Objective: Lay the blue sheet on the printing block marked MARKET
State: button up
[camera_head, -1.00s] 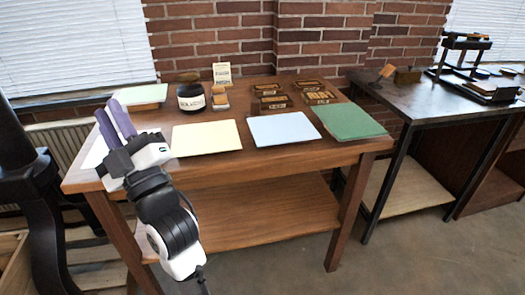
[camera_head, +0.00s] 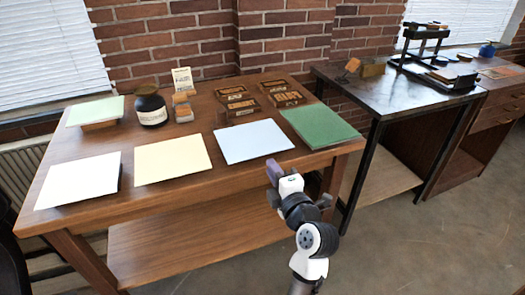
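The blue sheet (camera_head: 253,141) lies flat near the front of the wooden table, between a cream sheet (camera_head: 172,158) and a green sheet (camera_head: 319,125). Several dark-edged printing blocks (camera_head: 240,107) stand behind it; their lettering is too small to read, so I cannot tell which is marked MARKET. My gripper (camera_head: 273,171) is in front of the table's front edge, just below and right of the blue sheet, apart from it. Its purple fingers are seen nearly edge-on, so their opening does not show.
A white sheet (camera_head: 80,181) lies at the table's left front. A dark ink jar (camera_head: 150,106), a small card (camera_head: 182,80) and a pale green sheet on a block (camera_head: 96,112) are at the back. A darker bench (camera_head: 345,93) with a hand press (camera_head: 427,48) stands right.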

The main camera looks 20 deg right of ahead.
aim_at(263, 147)
jog(key=w, duration=0.6)
jog(key=shift+w+a+b, duration=0.2)
jog(key=shift+w+b, duration=0.1)
jog(key=shift+c, duration=0.3)
grip_shut()
jog(key=shift+r, duration=0.1)
notch_tip(263, 147, up, 3)
jog(key=shift+f+p, duration=0.1)
jog(key=shift+p, duration=0.35)
